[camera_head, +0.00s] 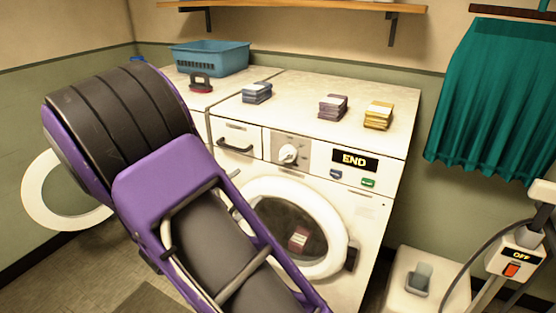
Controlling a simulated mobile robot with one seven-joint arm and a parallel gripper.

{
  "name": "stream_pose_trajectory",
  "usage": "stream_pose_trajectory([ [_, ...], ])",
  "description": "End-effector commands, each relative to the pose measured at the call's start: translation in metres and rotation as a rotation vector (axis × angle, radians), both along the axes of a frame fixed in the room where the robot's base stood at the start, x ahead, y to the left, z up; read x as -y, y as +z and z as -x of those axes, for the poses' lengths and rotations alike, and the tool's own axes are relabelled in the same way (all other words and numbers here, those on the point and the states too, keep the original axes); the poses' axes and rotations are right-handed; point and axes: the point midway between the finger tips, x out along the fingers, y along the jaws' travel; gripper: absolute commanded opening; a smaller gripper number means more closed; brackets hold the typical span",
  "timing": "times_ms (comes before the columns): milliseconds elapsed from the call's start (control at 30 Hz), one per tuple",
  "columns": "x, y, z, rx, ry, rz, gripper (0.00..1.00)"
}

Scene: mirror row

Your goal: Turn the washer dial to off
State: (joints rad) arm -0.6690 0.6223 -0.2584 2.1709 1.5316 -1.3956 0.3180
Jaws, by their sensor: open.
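The washer (352,195) is white and stands in the middle. Its white dial (289,154) sits on a grey panel on the upper front, beside a display (354,161) that reads END. The dial's face is small, and I cannot tell which mark it points to. The round washer door (335,236) looks closed, with a reddish thing behind the glass. My purple arm crosses the left and lower middle, hiding part of the washer's left front. My gripper is not in view.
A blue basket (211,58), a dark red-based object (201,83) and folded stacks (333,107) sit on the machine tops. A white ring-shaped door (58,205) stands open at left. At right are a teal cloth (489,105), a white box (428,283) and an OFF-labelled switch (511,269).

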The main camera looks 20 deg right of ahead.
Motion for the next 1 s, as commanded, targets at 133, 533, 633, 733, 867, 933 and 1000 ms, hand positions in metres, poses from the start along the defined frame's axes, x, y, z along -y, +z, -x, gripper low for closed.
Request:
stream_pose_trajectory([
  [133,0.020,0.000,-0.011,0.002,-0.005,0.001,0.90],
  [533,0.094,0.000,-0.058,0.003,-0.003,0.001,0.90],
  [633,0.111,0.000,-0.068,0.004,-0.003,0.001,0.90],
  [733,0.125,0.000,-0.077,0.003,-0.001,0.000,0.90],
  [867,0.137,0.001,-0.085,0.003,0.000,0.001,0.90],
  [933,0.140,0.001,-0.087,0.002,0.000,0.000,0.90],
  [1000,0.142,0.001,-0.089,0.002,0.001,-0.001,0.90],
])
